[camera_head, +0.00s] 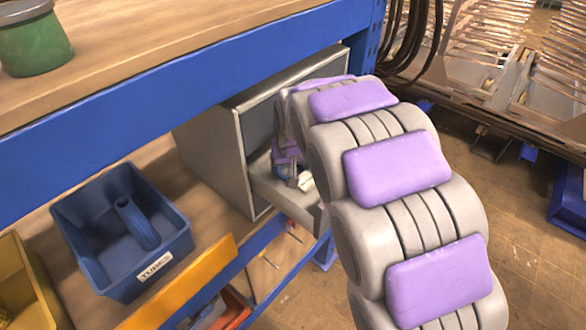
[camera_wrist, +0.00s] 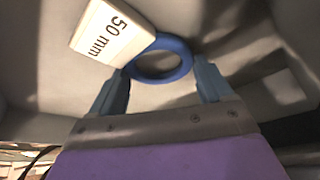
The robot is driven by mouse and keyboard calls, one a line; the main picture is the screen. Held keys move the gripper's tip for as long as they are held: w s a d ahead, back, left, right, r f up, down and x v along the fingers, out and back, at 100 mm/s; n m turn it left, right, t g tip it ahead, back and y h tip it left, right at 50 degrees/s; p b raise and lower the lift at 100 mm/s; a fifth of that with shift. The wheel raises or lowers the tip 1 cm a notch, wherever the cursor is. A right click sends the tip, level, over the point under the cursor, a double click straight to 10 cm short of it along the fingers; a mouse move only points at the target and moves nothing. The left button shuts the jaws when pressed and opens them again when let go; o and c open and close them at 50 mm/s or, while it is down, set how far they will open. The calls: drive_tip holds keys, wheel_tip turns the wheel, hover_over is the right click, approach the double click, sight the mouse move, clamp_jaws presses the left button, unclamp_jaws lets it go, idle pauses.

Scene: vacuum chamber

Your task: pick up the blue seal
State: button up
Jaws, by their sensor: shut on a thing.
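The blue seal (camera_wrist: 165,80) is a ring in the wrist view, lying between my two fingers. A pale tag (camera_wrist: 112,32) reading "50 mm" is at its upper left. My gripper (camera_wrist: 162,68) is shut on the seal, with one blue-grey finger on each side. In the head view my gripper (camera_head: 293,174) is small and partly hidden by my arm, at the open drawer (camera_head: 268,188) of a grey cabinet. The tag shows there as a small white patch (camera_head: 305,182). The seal itself cannot be made out clearly there.
The grey cabinet (camera_head: 215,155) stands on a wooden shelf under a blue-edged bench (camera_head: 180,105). A blue bin (camera_head: 95,255) labelled "TUBES" holds a blue tube, left of the cabinet. A yellow bin (camera_head: 22,290) is farther left. Open floor (camera_head: 530,250) lies right of my arm.

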drive_tip(key=shift+w+r, duration=0.1)
drive_tip(key=shift+r, duration=0.4)
drive_tip(key=shift+s+d+r, duration=0.1)
drive_tip(key=shift+s+d, duration=0.1)
drive_tip(key=shift+s, duration=0.85)
drive_tip(key=shift+s+d, duration=0.2)
drive_tip(key=shift+s, duration=0.75)
wheel_tip(320, 180, up, 14)
drive_tip(key=shift+f, duration=0.2)
